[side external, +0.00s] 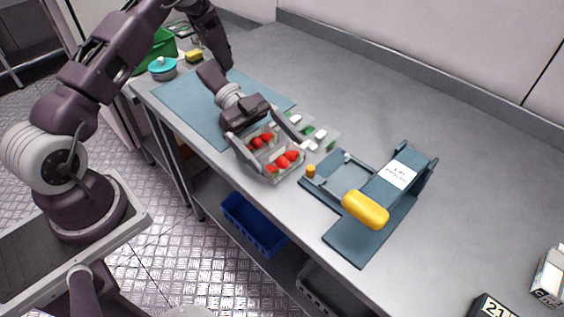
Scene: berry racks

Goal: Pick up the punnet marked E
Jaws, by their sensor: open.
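A clear punnet of red strawberries (272,181) stands on the steel bench near its front edge. My gripper (281,155) is above it with its jaws open, one finger at each side of the punnet. I cannot tell whether the fingers touch it. No letter E is legible on it; my gripper hides part of its far end. Small clear packs with white and green patches (320,136) lie just behind and to the right; their markings are too small to read.
A blue-grey rack (345,242) with a white label and a yellow cylinder (365,209) stands to the right. A small orange knob (311,171) is close to the punnet. A blue mat (186,103) lies left.

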